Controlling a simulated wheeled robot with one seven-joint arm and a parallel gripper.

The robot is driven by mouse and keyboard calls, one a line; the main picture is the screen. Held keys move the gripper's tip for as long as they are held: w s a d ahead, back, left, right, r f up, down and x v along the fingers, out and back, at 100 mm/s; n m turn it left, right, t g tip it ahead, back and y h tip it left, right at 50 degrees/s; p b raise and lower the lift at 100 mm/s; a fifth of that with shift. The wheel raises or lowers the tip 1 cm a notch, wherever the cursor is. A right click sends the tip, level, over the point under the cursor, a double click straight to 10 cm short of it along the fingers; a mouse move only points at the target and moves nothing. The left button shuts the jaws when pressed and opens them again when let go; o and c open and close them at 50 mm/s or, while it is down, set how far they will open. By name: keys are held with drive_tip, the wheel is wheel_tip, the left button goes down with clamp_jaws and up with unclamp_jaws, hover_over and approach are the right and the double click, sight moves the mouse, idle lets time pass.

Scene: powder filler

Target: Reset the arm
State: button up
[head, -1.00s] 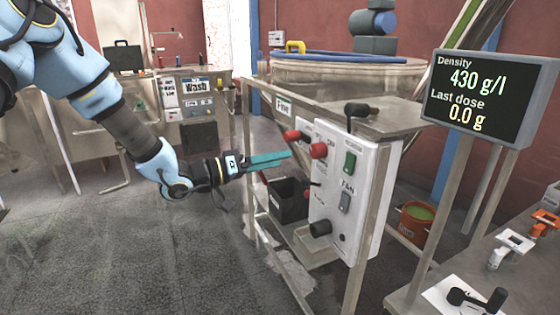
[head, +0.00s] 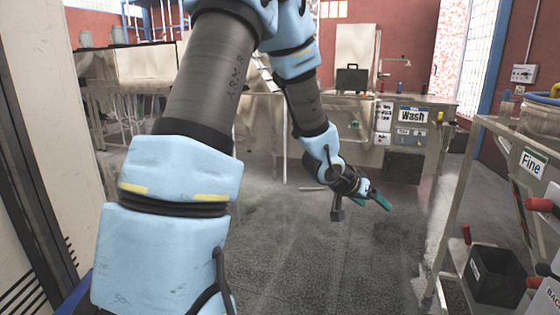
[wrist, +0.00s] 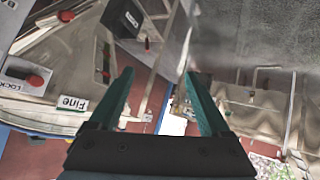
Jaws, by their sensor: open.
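My gripper (head: 380,201) has teal fingers and hangs over open floor in the middle of the head view, left of the "Fine" station. In the wrist view the two fingers (wrist: 158,85) stand apart with nothing between them, so it is open and empty. My blue and black arm crosses the left and centre of the head view. The wrist view looks sideways or upside down at the "Fine" frame (wrist: 72,103).
The "Fine" station (head: 533,163) with red knobs stands at the right, a black bin (head: 496,275) at its base. The "Wash" station (head: 411,117) stands at the back, a dark case (head: 351,79) beside it. A pale cabinet (head: 33,160) is close at left. The middle floor is clear.

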drive_tip(key=w+a+n+t+y, duration=0.15)
drive_tip(key=a+y, duration=0.25)
drive_tip(key=a, duration=0.9)
drive_tip(key=s+a+r+n+g+y, duration=0.1)
drive_tip(key=s+a+n+g+y, duration=0.1)
drive_tip(key=s+a, duration=0.4)
drive_tip(key=s+a+n+g+y, duration=0.2)
drive_tip(key=s+a+n, duration=0.2)
drive_tip(key=a, duration=0.9)
drive_tip(key=s, duration=0.3)
drive_tip(key=shift+s+a+r+g+y+p, duration=0.2)
drive_tip(key=shift+a+r+g+y+p, duration=0.1)
drive_tip(key=shift+r+g+p, duration=0.1)
